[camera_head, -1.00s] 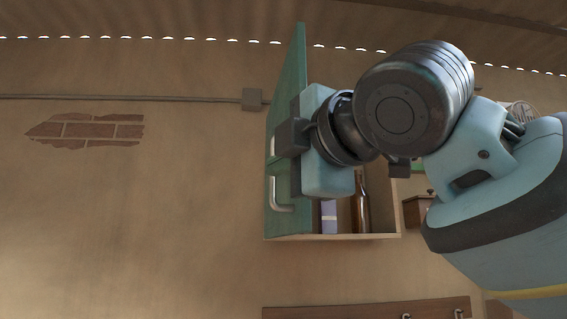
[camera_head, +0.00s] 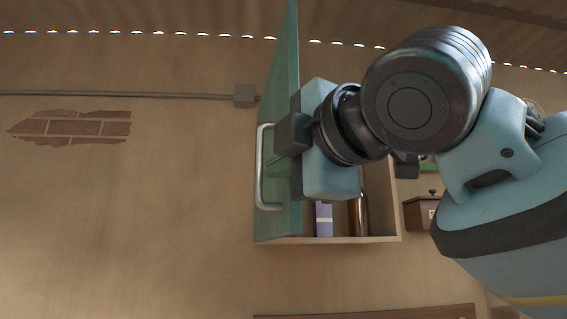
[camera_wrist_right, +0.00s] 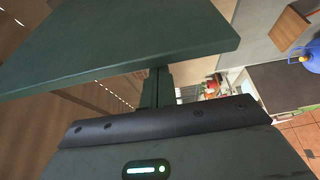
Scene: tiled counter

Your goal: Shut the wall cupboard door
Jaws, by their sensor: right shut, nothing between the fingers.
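The wall cupboard's green door (camera_head: 288,90) stands well open, seen at a steep angle, with its metal handle (camera_head: 260,165) on the left face. The cupboard (camera_head: 375,239) is partly hidden behind my right arm. My right gripper (camera_head: 292,134) is at the door's right, inner side, overlapping its near edge in the head view; its fingers are shut and empty. In the right wrist view the door (camera_wrist_right: 120,40) is a broad dark green panel just beyond the shut fingers (camera_wrist_right: 155,88). I cannot tell whether they touch it. My left gripper is not in view.
A purple box (camera_head: 323,219) and a brown bottle (camera_head: 359,215) stand inside the cupboard. A small wooden box (camera_head: 420,213) is at its right. A wooden rail (camera_head: 370,312) runs below.

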